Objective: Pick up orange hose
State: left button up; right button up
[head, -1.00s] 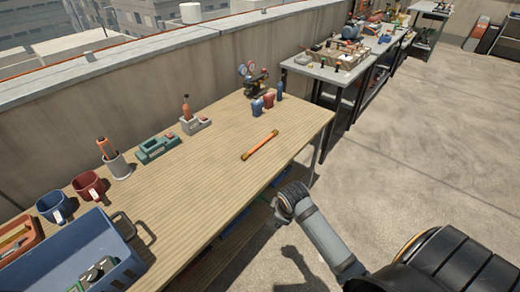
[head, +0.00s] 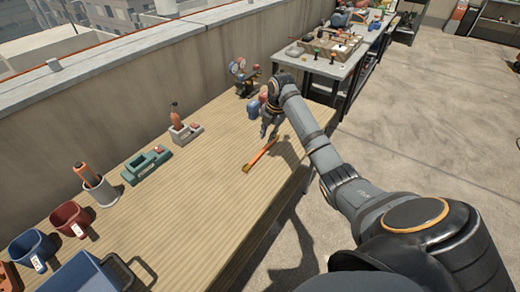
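The orange hose (head: 259,156) is a short straight orange piece with dark ends, lying on the wooden workbench (head: 190,215). My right arm reaches over the bench from the right. My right gripper (head: 268,131) points down close to the far end of the hose and appears above the bench top. It is small and dark here, so I cannot tell whether its fingers are open or whether they touch the hose. My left gripper is out of view.
Blue and red containers (head: 254,111) stand just behind my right gripper, with a gauge set (head: 243,76) beyond. A green tool (head: 146,165), a grey cup (head: 99,190), mugs (head: 70,218) and a blue crate (head: 88,277) line the left.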

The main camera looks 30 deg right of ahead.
aim_at(263, 151)
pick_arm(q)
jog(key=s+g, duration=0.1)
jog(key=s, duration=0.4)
pick_arm(e)
jog(key=x, duration=0.3)
jog(key=shift+w+f, duration=0.1)
jog(key=shift+f, duration=0.05)
jog(key=shift+w+f, duration=0.3)
jog(key=shift+f, duration=0.4)
jog(key=x, duration=0.3)
jog(key=shift+w+f, duration=0.2)
jog(key=shift+f, duration=0.5)
jog(key=shift+s, duration=0.1)
grip_shut()
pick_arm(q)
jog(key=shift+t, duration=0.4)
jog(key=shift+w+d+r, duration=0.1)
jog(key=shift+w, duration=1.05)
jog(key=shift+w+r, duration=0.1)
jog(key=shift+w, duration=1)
